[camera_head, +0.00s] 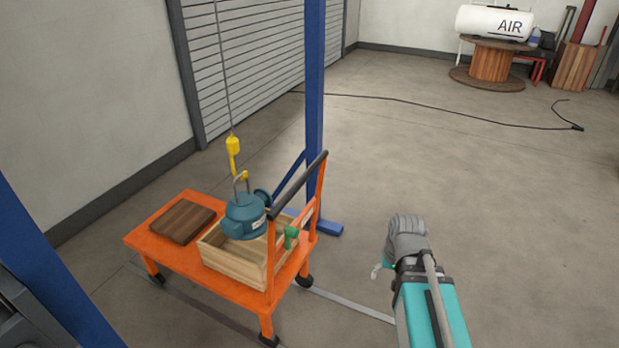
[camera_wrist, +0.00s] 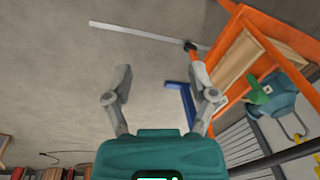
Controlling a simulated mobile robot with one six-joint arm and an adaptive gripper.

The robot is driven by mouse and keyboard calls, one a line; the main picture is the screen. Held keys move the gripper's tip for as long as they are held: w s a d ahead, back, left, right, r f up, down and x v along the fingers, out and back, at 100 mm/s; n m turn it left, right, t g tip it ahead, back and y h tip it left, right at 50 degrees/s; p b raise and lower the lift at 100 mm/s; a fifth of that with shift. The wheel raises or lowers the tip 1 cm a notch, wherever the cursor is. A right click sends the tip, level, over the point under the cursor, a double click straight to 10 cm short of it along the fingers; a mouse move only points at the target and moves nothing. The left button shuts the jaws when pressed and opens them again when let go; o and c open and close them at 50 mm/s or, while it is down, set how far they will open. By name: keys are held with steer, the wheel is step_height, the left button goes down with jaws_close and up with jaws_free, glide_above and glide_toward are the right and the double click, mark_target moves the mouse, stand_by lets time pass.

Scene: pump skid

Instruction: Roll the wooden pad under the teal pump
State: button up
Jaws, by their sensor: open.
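The teal pump (camera_head: 245,215) hangs from a yellow hook on a cable, over the wooden crate on the orange cart. The pump also shows at the right of the wrist view (camera_wrist: 286,100). The brown wooden pad (camera_head: 181,221) lies flat on the left end of the orange cart (camera_head: 150,243), beside the crate and not below the pump. My gripper (camera_wrist: 157,85) is open and empty in the wrist view, over bare floor. In the head view my arm is right of the cart, apart from it; the fingertips are mostly hidden there.
The light wooden crate (camera_head: 232,267) stands on the cart, with a green thing (camera_head: 291,236) at its right end. The cart's black-gripped handle (camera_head: 298,185) rises at its right. A blue post (camera_head: 315,90) stands behind.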

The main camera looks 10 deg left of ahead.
steer(key=w+a+f+t+y+b, duration=0.1)
steer(key=w+a+t+y+b, duration=0.15)
steer(key=w+a, duration=0.4)
steer(key=m+t+y+b, duration=0.6)
steer(key=m+t+y, duration=0.1)
steer(key=y, duration=0.1)
glide_toward(306, 176)
steer(key=s+d+f, duration=0.2)
steer(key=d, duration=0.1)
steer(key=shift+w+a+r+m+t, duration=0.2)
steer(key=shift+w+r+m+t, duration=0.1)
steer(key=shift+w+r+t, duration=0.2)
steer(key=shift+w+a, duration=0.1)
steer(key=shift+w, duration=0.05)
steer(key=b+x, duration=0.2)
steer(key=x, duration=1.1)
steer(key=shift+a+f, duration=0.1)
steer(key=shift+a, duration=0.2)
